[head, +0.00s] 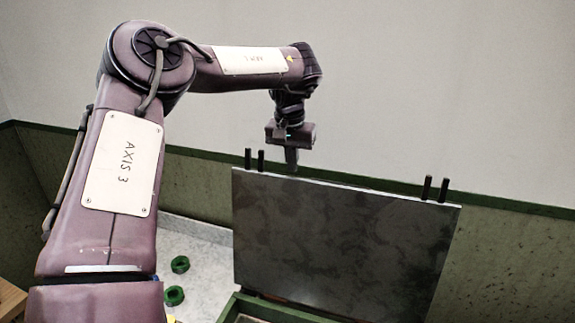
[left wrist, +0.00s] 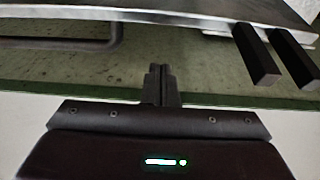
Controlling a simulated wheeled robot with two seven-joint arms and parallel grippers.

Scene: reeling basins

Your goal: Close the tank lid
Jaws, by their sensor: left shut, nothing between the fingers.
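The tank lid (head: 340,240) is a dark grey mottled panel that stands raised, close to upright, above a green-rimmed tank (head: 270,308). Dark pegs stick up past its top edge at the left and right. My left gripper (head: 291,168) is shut and empty, pointing down at the lid's top edge near its left pegs. It looks to be behind the lid; whether it touches cannot be told. In the left wrist view the shut fingers (left wrist: 160,72) show below the lid's edge (left wrist: 150,16), with two dark pegs at the right. My right gripper is not in view.
Two green rings (head: 177,280) lie on the pale surface left of the tank. A green-edged, speckled wall panel (head: 520,240) runs behind the lid. A wooden edge (head: 10,298) shows at the lower left.

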